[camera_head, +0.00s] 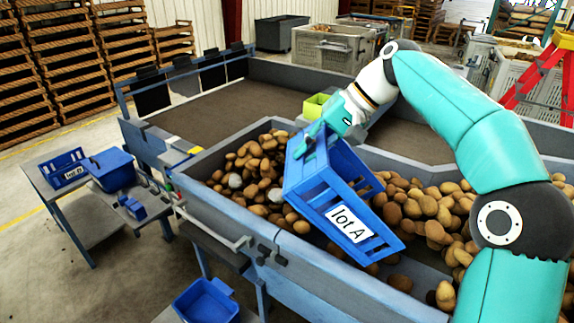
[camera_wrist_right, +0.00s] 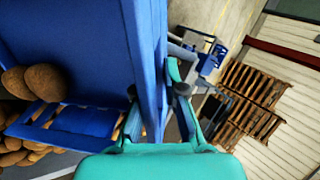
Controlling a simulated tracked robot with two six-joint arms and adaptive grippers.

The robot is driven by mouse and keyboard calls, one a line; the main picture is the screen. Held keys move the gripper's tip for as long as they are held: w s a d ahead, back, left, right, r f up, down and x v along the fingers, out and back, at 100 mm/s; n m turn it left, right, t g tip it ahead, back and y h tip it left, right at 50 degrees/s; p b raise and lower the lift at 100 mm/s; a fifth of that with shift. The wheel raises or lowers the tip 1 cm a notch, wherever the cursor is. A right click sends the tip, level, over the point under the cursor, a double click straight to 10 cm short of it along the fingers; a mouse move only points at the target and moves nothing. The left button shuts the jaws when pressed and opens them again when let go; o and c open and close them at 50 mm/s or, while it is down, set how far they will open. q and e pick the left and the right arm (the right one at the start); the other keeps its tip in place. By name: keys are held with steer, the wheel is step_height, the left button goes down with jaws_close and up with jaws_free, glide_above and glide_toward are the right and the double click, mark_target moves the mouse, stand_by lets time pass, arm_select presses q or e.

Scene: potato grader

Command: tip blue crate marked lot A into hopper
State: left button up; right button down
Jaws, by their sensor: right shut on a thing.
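The blue crate marked lot A (camera_head: 313,192) hangs tilted over the hopper (camera_head: 330,285), its label facing the front. My right gripper (camera_head: 322,137) is shut on the crate's upper rim. In the right wrist view the fingers (camera_wrist_right: 157,100) sit either side of the blue crate wall (camera_wrist_right: 90,40). Brown potatoes (camera_wrist_right: 33,82) show beside that wall; I cannot tell whether they are in the crate or beyond it. The hopper holds many potatoes (camera_head: 262,170) on both sides of the crate. My left gripper is out of view.
A blue crate marked lot D (camera_head: 62,170) and a blue bin (camera_head: 110,168) stand on a side table at left. A small blue bin (camera_head: 206,300) is below the hopper's front. A lime-green box (camera_head: 316,106) stands behind the crate. A red ladder (camera_head: 535,75) is at right.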

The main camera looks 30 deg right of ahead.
steer(key=shift+s+d+r, duration=0.1)
steer(key=shift+d+r, duration=0.1)
steer(key=shift+r, duration=0.15)
steer(key=shift+s+d, duration=0.15)
steer(key=shift+d, duration=0.1)
steer(key=s+d+r+t+y+b, duration=0.1)
steer(key=s+d+r+y, duration=0.3)
steer(key=d, duration=0.4)
steer(key=shift+s+d+r+t+y, duration=0.15)
steer(key=shift+s+d+t+y, duration=0.3)
steer(key=shift+t, duration=0.45)
steer(key=shift+s, duration=0.1)
steer(key=s+d+t+y, duration=0.2)
steer(key=s+d+y, duration=0.1)
steer(key=d, duration=0.4)
steer(key=shift+s+d+p, duration=0.35)
steer(key=shift+s+d, duration=0.05)
steer(key=shift+s, duration=0.4)
steer(key=shift+r, duration=0.1)
